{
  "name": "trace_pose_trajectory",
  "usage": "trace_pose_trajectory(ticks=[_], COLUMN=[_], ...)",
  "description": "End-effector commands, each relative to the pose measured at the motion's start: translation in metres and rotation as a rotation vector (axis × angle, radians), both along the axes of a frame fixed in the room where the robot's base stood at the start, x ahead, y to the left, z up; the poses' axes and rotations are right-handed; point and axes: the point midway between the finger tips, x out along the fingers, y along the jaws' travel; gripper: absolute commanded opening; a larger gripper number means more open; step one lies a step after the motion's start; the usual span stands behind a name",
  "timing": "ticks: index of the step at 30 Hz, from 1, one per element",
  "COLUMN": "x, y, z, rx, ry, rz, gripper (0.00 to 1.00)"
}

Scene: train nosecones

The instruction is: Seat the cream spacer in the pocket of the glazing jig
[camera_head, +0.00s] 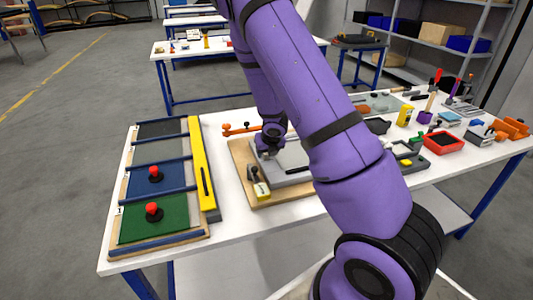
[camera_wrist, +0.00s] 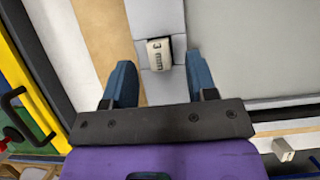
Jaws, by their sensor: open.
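In the wrist view the cream spacer (camera_wrist: 159,54), marked "3 mm", sits on a narrow grey strip of the glazing jig (camera_wrist: 157,15). My gripper (camera_wrist: 160,68) is open, its two blue fingers on either side of the spacer. I cannot tell how deep the spacer sits; the pocket's outline is not clear. In the head view the jig shows as a grey plate on a wooden board (camera_head: 274,196), partly behind my arm. My fingers cannot be made out there.
A yellow bar (camera_head: 202,165) and coloured panels with red knobs (camera_head: 154,211) lie left of the jig. A cream-yellow block (camera_head: 261,190) is at the board's front left. A red tray (camera_head: 443,139) and several tools are at right. White table is bare in front.

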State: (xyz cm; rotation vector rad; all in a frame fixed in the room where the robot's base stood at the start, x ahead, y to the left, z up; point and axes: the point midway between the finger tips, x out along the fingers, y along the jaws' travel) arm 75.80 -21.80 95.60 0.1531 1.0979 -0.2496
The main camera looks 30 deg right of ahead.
Motion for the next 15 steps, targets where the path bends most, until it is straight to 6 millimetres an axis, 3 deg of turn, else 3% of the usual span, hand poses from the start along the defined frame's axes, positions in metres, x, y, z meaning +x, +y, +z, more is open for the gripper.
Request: trace_pose_trajectory(ticks=[15], x=[-0.031], y=[0.008], z=[0.065], rx=[0.001], ry=[-0.002], rz=[-0.001], gripper=[0.52])
